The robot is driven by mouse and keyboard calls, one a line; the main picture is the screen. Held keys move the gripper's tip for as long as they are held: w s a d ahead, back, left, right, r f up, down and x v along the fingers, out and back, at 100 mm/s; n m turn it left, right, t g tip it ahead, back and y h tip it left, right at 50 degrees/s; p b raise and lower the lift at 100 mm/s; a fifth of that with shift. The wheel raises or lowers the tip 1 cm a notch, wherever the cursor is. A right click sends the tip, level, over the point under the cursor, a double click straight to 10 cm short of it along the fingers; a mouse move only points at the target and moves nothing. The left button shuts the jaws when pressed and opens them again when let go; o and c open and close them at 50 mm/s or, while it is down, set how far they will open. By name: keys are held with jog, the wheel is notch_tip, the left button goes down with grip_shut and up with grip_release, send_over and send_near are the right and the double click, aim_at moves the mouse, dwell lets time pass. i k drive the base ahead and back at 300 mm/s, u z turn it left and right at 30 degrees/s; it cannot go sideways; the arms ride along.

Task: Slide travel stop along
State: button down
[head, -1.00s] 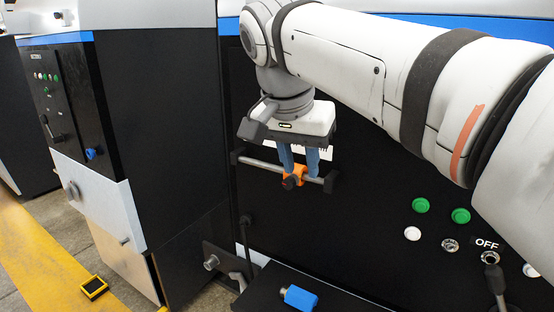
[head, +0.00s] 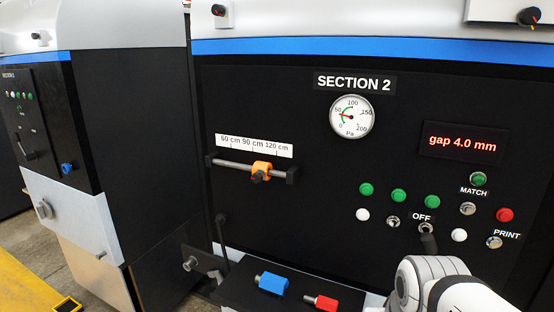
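The orange travel stop (head: 262,170) sits on a grey horizontal rod (head: 232,165) in front of the black panel. Nothing touches the stop. My gripper is outside the view; only a white part of my arm shows at the lower right.
A gauge (head: 351,116), a red "gap 4.0 mm" display (head: 462,143) and several buttons and switches are on the panel to the right. The space before the rod is clear.

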aim_at(263, 165)
jog(key=z, duration=0.25)
jog(key=k, duration=1)
jog(key=u, duration=0.75)
jog(key=i, duration=1)
jog(key=z, duration=0.05)
